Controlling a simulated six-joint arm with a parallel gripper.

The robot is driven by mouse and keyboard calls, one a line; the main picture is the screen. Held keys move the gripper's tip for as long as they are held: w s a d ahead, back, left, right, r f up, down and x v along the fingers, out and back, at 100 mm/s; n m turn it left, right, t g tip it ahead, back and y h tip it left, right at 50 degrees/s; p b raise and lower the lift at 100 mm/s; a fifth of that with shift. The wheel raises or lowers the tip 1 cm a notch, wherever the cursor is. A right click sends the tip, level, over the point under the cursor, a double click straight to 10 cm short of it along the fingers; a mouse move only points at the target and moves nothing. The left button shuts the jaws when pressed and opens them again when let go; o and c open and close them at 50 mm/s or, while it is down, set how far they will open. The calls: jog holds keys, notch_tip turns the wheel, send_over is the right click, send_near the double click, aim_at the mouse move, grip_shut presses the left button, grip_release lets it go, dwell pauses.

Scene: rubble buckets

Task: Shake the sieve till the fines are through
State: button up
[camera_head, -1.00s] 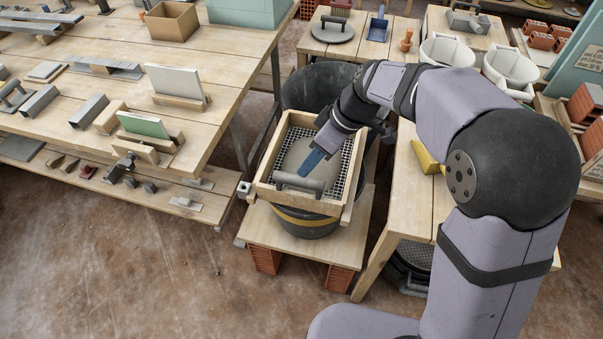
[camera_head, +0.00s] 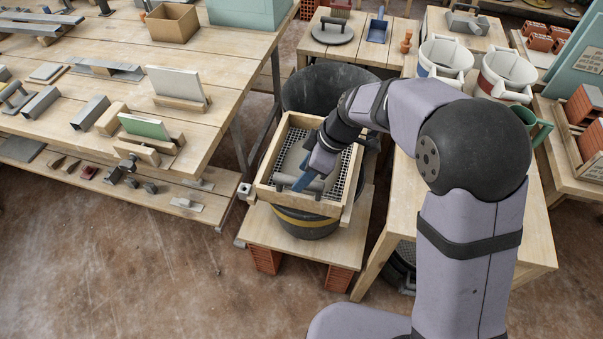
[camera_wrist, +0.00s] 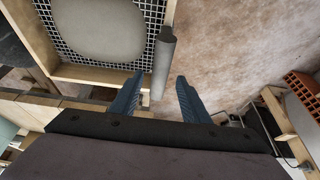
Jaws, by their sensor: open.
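The sieve (camera_head: 293,205) is a square wooden frame with a wire mesh floor, resting level on top of a black bucket (camera_head: 305,226) with a yellow band. A grey, rounded patch of fines (camera_head: 294,158) lies on the mesh; it also shows in the wrist view (camera_wrist: 100,25). A grey bar handle (camera_head: 288,181) stands at the sieve's near side. My gripper (camera_head: 309,186) is low over that side. In the wrist view, my blue fingers (camera_wrist: 160,82) are open, with the bar handle (camera_wrist: 165,55) between them; I cannot tell if they touch it. The bucket's inside is hidden.
The bucket stands on a low board (camera_head: 350,235) on red bricks (camera_head: 266,259). A large black tub (camera_head: 325,85) is close behind. A tool-covered bench (camera_head: 225,80) is on the left, another table (camera_head: 510,235) on the right. White buckets (camera_head: 440,58) stand behind my arm.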

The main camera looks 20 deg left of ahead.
jog(key=shift+x, duration=0.95)
grip_shut()
jog(key=w, duration=0.4)
jog(key=shift+w+r, duration=0.1)
jog(key=shift+w, duration=0.05)
grip_release()
